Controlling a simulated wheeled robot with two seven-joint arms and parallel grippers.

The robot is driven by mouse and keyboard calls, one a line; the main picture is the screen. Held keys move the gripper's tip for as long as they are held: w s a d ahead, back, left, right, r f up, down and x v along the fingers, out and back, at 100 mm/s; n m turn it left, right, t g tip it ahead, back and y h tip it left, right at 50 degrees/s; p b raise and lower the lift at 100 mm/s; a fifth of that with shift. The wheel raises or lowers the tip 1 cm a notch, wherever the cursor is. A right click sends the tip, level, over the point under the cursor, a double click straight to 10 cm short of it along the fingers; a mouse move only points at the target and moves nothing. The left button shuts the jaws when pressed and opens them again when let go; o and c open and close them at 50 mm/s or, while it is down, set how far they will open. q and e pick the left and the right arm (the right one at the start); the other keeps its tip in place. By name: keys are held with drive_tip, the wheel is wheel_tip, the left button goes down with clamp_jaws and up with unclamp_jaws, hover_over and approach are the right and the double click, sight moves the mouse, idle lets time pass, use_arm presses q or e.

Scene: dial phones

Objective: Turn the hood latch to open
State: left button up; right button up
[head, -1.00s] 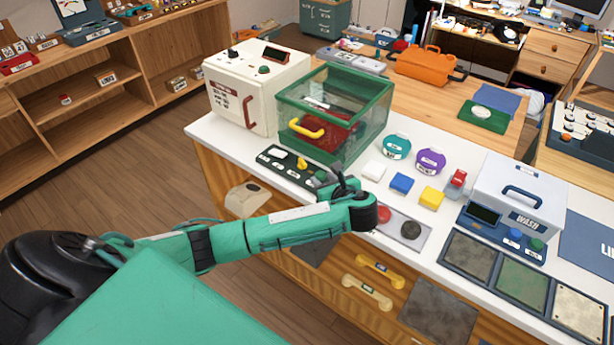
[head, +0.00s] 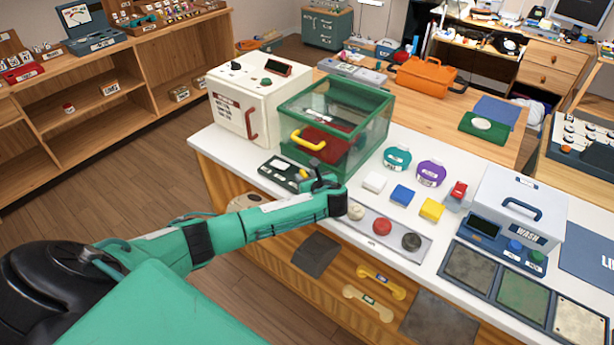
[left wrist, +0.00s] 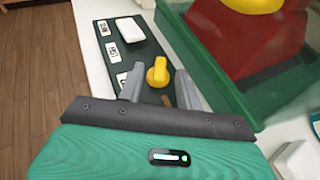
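The hood (head: 336,115) is a green-framed clear box with a yellow handle (head: 307,139), and it looks closed. In front of it lies a dark panel (head: 277,170) with a white block and small labels. My left gripper (head: 320,179) is over the panel's right end. In the left wrist view its fingers (left wrist: 159,80) are apart, one on each side of the knob in the picture; I cannot tell if they touch it. My right gripper is not in view.
A cream machine (head: 248,98) stands left of the hood. A strip with round buttons (head: 382,227) lies right of my gripper. White, blue (head: 403,195) and yellow blocks are behind the strip. A wash box (head: 518,205) is further right.

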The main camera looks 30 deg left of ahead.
use_arm(q)
clamp_jaws()
drive_tip(key=shift+w+n, duration=0.15)
drive_tip(key=shift+n, duration=0.15)
drive_tip(key=shift+w+d+n+g+y+p, duration=0.1)
drive_tip(key=shift+n+g+y+p, duration=0.3)
drive_tip(key=shift+g, duration=0.4)
drive_tip(key=shift+w+n+g+y, duration=0.15)
drive_tip(key=shift+n+g+y, duration=0.15)
drive_tip(key=shift+n+g, duration=0.35)
drive_tip(key=shift+w+d+n+g+y+b, duration=0.15)
drive_tip(key=shift+n+g+y+b, duration=0.1)
drive_tip(key=shift+n+g, duration=0.6)
drive_tip(key=shift+w+a+n+g+y+b, duration=0.1)
drive_tip(key=shift+w+n+g+y+b, duration=0.1)
drive_tip(key=shift+n+g, duration=0.55)
drive_tip(key=shift+g, duration=0.25)
